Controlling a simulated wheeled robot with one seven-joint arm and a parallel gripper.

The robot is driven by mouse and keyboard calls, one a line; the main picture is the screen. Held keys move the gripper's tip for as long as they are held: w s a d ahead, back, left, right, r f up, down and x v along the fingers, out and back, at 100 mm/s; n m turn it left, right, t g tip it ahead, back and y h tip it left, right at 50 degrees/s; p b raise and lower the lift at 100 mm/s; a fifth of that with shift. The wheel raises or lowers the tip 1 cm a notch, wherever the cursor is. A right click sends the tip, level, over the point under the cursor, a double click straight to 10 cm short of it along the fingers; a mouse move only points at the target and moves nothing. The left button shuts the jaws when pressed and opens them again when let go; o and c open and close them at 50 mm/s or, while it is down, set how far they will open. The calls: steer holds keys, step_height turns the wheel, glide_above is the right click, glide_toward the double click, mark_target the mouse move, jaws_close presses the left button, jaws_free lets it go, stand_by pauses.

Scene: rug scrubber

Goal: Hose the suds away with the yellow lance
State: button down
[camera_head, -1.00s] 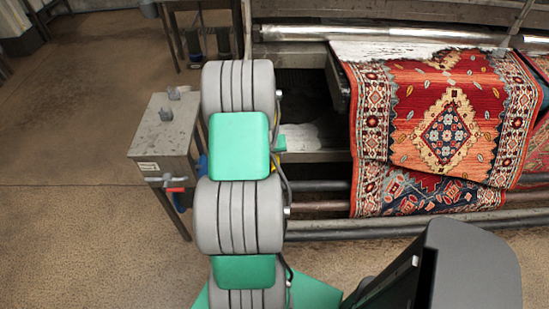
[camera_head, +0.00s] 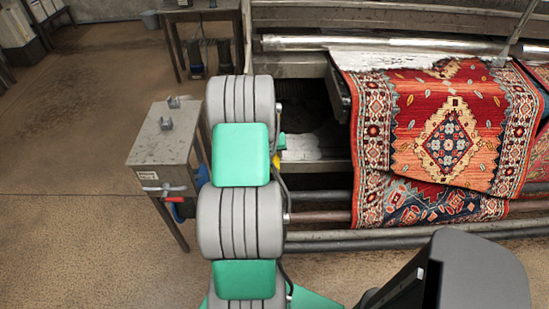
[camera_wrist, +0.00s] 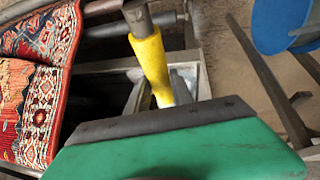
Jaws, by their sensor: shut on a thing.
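The yellow lance (camera_wrist: 151,66) runs up from behind the dark front edge of my gripper's green housing in the wrist view, with a grey part at its far end. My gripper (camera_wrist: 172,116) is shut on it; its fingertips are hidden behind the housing. In the head view only a small yellow piece (camera_head: 276,160) shows beside my arm. The red patterned rug (camera_head: 447,140) hangs over the machine's front, and its edge shows at left in the wrist view (camera_wrist: 38,85). White suds (camera_head: 400,58) lie along the rug's top edge. A white patch (camera_head: 301,147) lies on the ledge left of the rug.
A grey metal stand (camera_head: 163,140) with a red-handled valve is left of my arm. Long rollers (camera_head: 400,238) run low along the machine's front. A blue round thing (camera_wrist: 285,22) is at upper right in the wrist view.

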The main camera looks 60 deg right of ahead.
steer(key=shift+w+d+r+b, duration=0.1)
steer(key=shift+w+d+b, duration=0.4)
steer(key=shift+d, duration=0.45)
steer(key=shift+w+d+f+b, duration=0.1)
steer(key=shift+w+d+b, duration=0.4)
steer(key=shift+d, duration=0.5)
steer(key=shift+w+d+r+b, duration=0.1)
steer(key=shift+w+d+b, duration=0.4)
steer(key=shift+d, duration=0.45)
steer(key=shift+s, duration=0.1)
